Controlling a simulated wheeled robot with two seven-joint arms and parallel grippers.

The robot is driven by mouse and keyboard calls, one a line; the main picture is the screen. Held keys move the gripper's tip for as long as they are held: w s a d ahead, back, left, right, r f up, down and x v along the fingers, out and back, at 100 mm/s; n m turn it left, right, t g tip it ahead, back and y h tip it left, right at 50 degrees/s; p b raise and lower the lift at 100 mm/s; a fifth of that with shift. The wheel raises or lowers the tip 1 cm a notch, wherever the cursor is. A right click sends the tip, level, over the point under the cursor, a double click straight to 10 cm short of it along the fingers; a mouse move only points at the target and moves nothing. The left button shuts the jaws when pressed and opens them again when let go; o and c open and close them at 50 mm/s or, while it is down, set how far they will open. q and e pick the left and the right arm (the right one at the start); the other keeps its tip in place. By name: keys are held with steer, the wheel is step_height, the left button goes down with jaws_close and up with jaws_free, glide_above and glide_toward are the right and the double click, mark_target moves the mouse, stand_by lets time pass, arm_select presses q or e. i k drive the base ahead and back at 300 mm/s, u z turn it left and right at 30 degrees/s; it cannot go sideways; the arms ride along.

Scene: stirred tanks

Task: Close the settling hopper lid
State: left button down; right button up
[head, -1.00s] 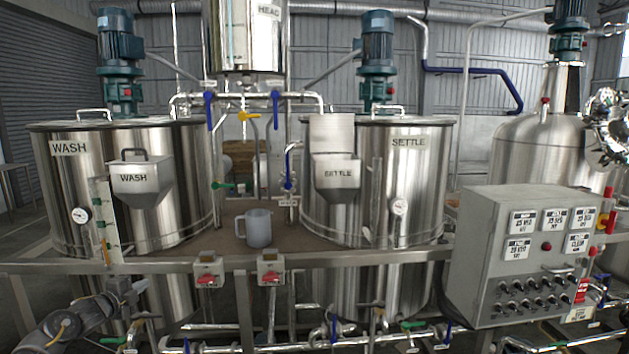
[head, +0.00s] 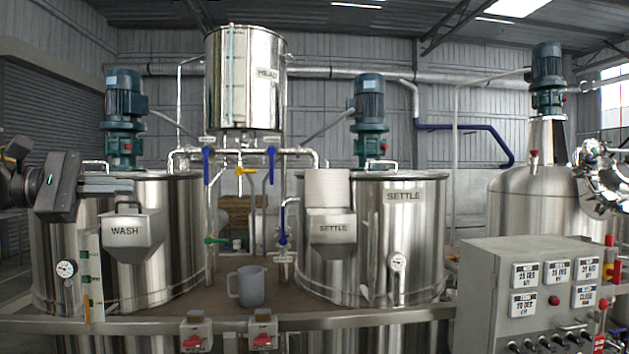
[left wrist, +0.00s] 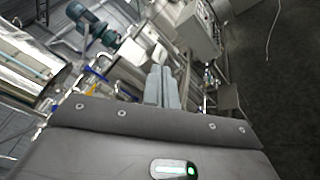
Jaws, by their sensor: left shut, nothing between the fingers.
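The settling hopper (head: 332,238) is a steel hopper labelled SETTLE on the front of the settle tank (head: 410,235). Its lid (head: 327,188) is a flat plate standing upright at the back of the hopper, so the hopper is open. My left gripper (head: 130,185) is at the left in the head view, level with the lid and in front of the wash tank. It is shut and empty, well apart from the hopper. Its fingers (left wrist: 162,85) also show together in the left wrist view. My right gripper is not in view.
The wash hopper (head: 127,240) has a handled lid lying on it. A grey jug (head: 248,287) stands on the deck between the tanks. Valve pipes (head: 245,155) hang above the jug. A metal rail (head: 370,318) runs along the front; the control panel (head: 530,290) stands at right.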

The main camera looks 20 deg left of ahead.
mark_target(324, 187)
steer(key=i, duration=1.95)
